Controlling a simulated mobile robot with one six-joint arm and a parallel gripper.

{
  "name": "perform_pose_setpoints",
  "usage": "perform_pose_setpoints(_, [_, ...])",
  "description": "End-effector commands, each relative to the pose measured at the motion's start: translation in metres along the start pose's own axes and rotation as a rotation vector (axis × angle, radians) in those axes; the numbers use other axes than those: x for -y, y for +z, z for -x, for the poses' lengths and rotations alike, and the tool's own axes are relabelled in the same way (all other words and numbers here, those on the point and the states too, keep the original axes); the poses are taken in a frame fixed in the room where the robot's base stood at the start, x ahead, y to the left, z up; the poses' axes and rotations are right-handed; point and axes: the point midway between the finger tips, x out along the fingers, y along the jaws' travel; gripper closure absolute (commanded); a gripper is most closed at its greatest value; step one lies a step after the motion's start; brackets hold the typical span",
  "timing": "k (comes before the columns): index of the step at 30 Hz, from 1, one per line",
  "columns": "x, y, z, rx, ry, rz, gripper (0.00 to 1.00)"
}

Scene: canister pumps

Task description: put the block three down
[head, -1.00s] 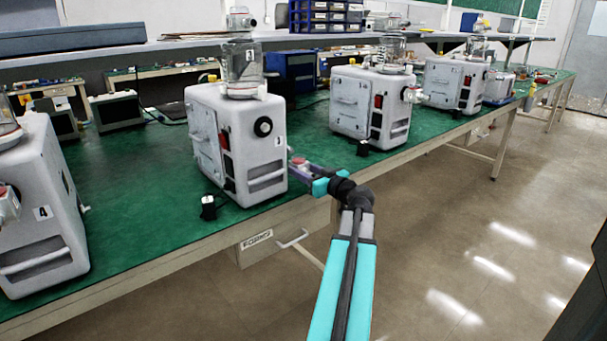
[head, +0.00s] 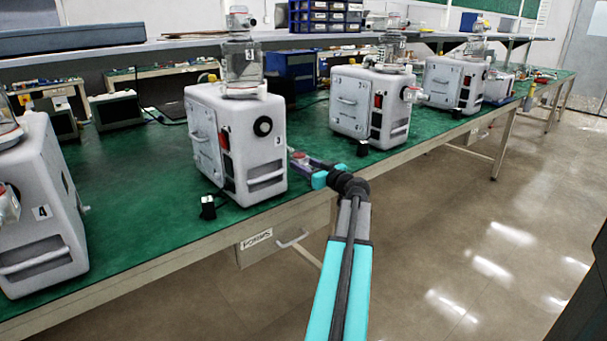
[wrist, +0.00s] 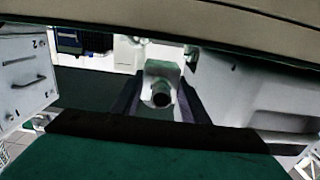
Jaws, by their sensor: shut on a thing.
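My gripper (head: 298,159) reaches in from the front, over the table edge just right of pump 3 (head: 240,145). It is shut on a small block with a reddish top (head: 299,155). In the wrist view the held block (wrist: 161,72) is pale with a dark round end, between the two dark fingers of my gripper (wrist: 160,98). Pump 3 is a white box with a label 3 and a glass jar on top; its front shows a bare black round port (head: 263,127). I cannot tell whether the block touches the green tabletop (head: 130,205).
Pump 4 (head: 45,220) stands at the left and pump 2 (head: 345,110) beyond to the right, with another pump (head: 440,85) farther back. The tabletop between pumps 3 and 2 looks mostly free.

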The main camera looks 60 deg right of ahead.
Motion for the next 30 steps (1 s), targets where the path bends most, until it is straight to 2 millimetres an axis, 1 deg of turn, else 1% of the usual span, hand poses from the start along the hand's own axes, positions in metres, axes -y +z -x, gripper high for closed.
perform_pose_setpoints(6, [0.001, 0.022, -0.001, 0.000, -0.001, -0.003, 1.00])
perform_pose_setpoints(10, [0.001, 0.032, -0.002, -0.001, -0.001, -0.002, 1.00])
perform_pose_setpoints(26, [0.001, 0.035, -0.002, -0.001, -0.001, -0.001, 1.00])
perform_pose_setpoints(27, [0.001, 0.036, -0.002, 0.000, -0.001, 0.000, 0.58])
perform_pose_setpoints(29, [0.001, 0.035, -0.002, 0.000, -0.001, 0.000, 0.48])
perform_pose_setpoints(30, [0.001, 0.035, -0.002, 0.000, -0.001, -0.001, 0.41])
